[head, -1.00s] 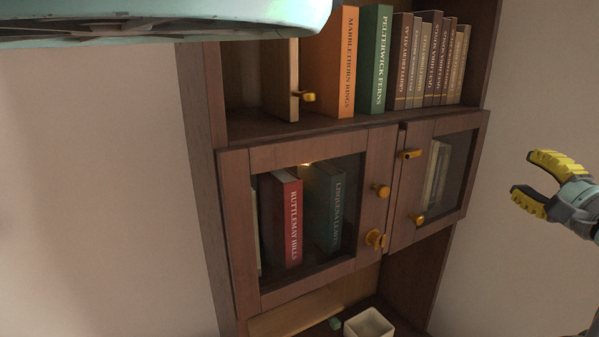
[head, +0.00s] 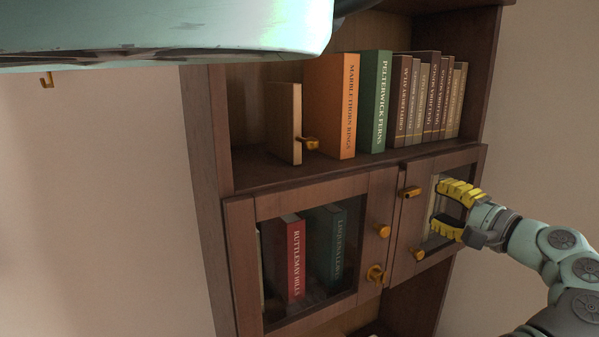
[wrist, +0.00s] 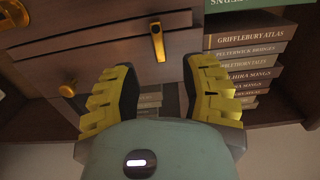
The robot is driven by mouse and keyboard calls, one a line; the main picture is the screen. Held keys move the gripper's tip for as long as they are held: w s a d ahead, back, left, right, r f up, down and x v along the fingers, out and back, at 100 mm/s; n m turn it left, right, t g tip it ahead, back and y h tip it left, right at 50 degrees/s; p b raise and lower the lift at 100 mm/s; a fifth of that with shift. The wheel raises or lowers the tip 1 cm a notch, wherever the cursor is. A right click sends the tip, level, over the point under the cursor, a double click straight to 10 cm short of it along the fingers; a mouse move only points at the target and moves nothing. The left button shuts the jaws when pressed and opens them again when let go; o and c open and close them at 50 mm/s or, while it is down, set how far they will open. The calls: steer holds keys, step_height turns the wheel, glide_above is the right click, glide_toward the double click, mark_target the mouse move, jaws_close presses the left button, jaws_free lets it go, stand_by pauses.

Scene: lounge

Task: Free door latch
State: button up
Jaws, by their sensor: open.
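The cabinet has two glass doors. The right door (head: 405,232) bears a brass latch (head: 409,192) near its upper left corner and a round knob (head: 419,254) lower down. In the wrist view the latch (wrist: 158,42) lies just beyond the fingertips, between them in the picture, and the knob (wrist: 67,90) is to the left. The left door (head: 284,322) has a knob (head: 383,231) and a brass fitting (head: 376,275) below it. My gripper (head: 440,206) is open and empty in front of the right door's glass, to the right of the latch. I see no contact with the latch.
Above the doors is an open shelf with an orange book (head: 331,105), a green book (head: 375,100), several brown books (head: 430,98) and a wooden panel with a brass handle (head: 284,122). Books stand behind the glass. Bare wall (head: 95,210) lies left of the cabinet.

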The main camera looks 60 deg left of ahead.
mark_target(416, 193)
steer(key=a+p, duration=0.2)
steer(key=a, duration=0.3)
steer(key=shift+r+p, duration=0.15)
steer(key=shift+p, duration=0.25)
steer(key=shift+w+a+f+p, duration=0.1)
steer(key=shift+a+p, duration=0.1)
steer(key=shift+a, duration=0.15)
steer(key=shift+w+a+f+p, duration=0.1)
steer(key=shift+a+p, duration=0.05)
steer(key=shift+a, duration=0.2)
steer(key=shift+o, duration=0.2)
steer(key=shift+d, duration=0.1)
jaws_close()
